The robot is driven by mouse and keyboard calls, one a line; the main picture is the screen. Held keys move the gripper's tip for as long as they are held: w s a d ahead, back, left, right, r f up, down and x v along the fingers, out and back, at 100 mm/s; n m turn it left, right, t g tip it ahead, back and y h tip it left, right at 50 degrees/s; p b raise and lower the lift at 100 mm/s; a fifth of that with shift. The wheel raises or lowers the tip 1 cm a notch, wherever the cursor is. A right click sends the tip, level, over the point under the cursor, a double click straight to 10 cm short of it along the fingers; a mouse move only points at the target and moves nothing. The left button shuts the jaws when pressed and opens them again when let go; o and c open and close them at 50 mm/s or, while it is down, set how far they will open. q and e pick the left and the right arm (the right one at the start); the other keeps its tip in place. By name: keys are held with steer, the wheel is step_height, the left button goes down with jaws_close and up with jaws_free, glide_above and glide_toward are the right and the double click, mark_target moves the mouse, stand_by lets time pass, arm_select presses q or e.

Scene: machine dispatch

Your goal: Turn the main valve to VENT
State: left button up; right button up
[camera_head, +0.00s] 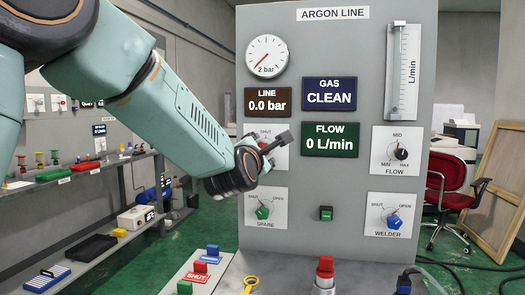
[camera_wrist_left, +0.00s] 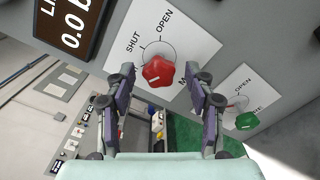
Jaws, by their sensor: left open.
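The main valve is a red knob (camera_wrist_left: 158,72) on a white plate marked SHUT and OPEN, seen in the left wrist view. A pale mark shows on the knob, but I cannot tell for sure which label it points at. A further label at the plate's left edge is mostly hidden by a finger. My left gripper (camera_wrist_left: 160,88) is open, its fingers either side of the knob in the picture; contact cannot be told. In the head view my left gripper (camera_head: 276,150) covers most of the valve's plate (camera_head: 279,129). My right gripper is not in view.
The grey ARGON LINE panel (camera_head: 340,185) carries a gauge (camera_head: 267,56), a GAS CLEAN display (camera_head: 329,93), a green SPARE knob (camera_head: 262,212), a black FLOW knob (camera_head: 401,154) and a blue WELDER knob (camera_head: 394,222). A red-topped fitting (camera_head: 325,268) stands in front, below the panel.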

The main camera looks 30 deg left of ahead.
arm_select(q)
steer(key=shift+v, duration=2.65)
steer(key=shift+f, duration=0.15)
